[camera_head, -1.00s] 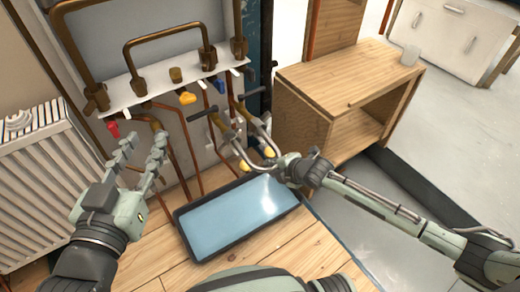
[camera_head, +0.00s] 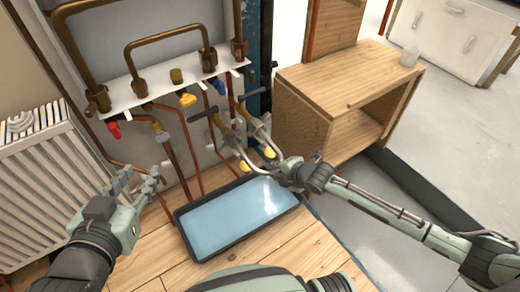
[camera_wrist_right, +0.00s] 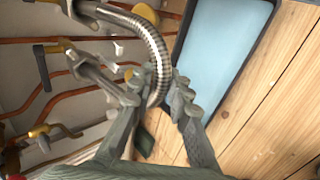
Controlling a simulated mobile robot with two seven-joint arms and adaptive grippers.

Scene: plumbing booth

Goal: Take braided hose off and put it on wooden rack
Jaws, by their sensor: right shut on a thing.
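The braided hose (camera_wrist_right: 151,38) is a ribbed grey metal curve in the right wrist view. Its upper end runs to a metal fitting (camera_wrist_right: 86,9) at the top left. My right gripper (camera_wrist_right: 165,92) is shut on its lower part, and the fingers partly hide it. In the head view my right gripper (camera_head: 277,165) is beside the yellow-handled valves, above the tray's far edge. My left gripper (camera_head: 142,184) is open and empty, in front of the pipes near the radiator. The wooden rack (camera_head: 345,72) stands to the right, with a flat top and an open shelf.
A black-rimmed blue tray (camera_head: 236,219) lies on the wooden floor below the pipes. A white pipe bracket (camera_head: 154,80) carries copper pipes and valves. A white radiator (camera_head: 38,185) stands at the left.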

